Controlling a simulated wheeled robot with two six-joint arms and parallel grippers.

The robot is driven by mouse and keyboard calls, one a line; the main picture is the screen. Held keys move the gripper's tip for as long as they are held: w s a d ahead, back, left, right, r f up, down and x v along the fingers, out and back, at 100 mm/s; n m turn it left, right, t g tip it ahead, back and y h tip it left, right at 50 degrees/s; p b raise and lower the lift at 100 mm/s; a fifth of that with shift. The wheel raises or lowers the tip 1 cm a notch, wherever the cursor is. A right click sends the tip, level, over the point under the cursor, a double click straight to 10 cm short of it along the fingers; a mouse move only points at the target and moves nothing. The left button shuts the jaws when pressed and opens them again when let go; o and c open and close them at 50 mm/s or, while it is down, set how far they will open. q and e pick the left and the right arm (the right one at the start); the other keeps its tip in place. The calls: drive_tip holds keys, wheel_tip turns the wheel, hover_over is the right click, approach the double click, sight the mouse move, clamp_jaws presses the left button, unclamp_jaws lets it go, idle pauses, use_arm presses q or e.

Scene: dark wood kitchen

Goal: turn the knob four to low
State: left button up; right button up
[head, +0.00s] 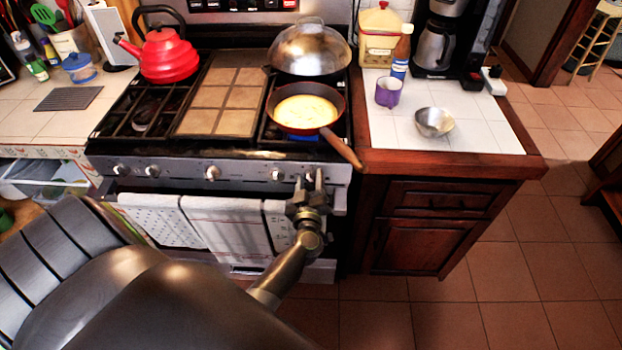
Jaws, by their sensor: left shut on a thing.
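The stove's front panel (235,173) carries a row of round silver knobs. My left gripper (313,178) reaches the right end of the panel from below and is shut on the rightmost knob (309,174). Its fingers partly hide that knob, so I cannot read its setting. Another knob (277,174) is just to its left, apart from the fingers. A frying pan (305,106) with yellow food sits on the front right burner, with a blue glow under it. My right gripper is not in view.
The pan's wooden handle (342,148) sticks out over the stove's front edge, just above my gripper. Towels (220,222) hang on the oven rail below. A red kettle (169,56) and a domed lid (310,50) are at the back.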

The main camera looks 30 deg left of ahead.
use_arm(q)
drive_tip(key=n, duration=0.4)
drive_tip(key=shift+a+f+n, duration=0.15)
drive_tip(key=shift+f+n, duration=0.05)
drive_tip(key=shift+n, duration=0.1)
drive_tip(key=shift+f+n+b, duration=0.2)
drive_tip(key=shift+n+b, duration=0.65)
drive_tip(key=shift+n, duration=1.85)
drive_tip(key=shift+f+n+b, duration=0.25)
drive_tip(key=shift+n+b, duration=0.55)
drive_tip(key=shift+n, duration=1.9)
drive_tip(key=shift+f+n+b, duration=0.2)
drive_tip(key=shift+n+b, duration=0.65)
drive_tip(key=shift+n, duration=1.85)
drive_tip(key=o, duration=0.9)
drive_tip(key=shift+o, duration=0.2)
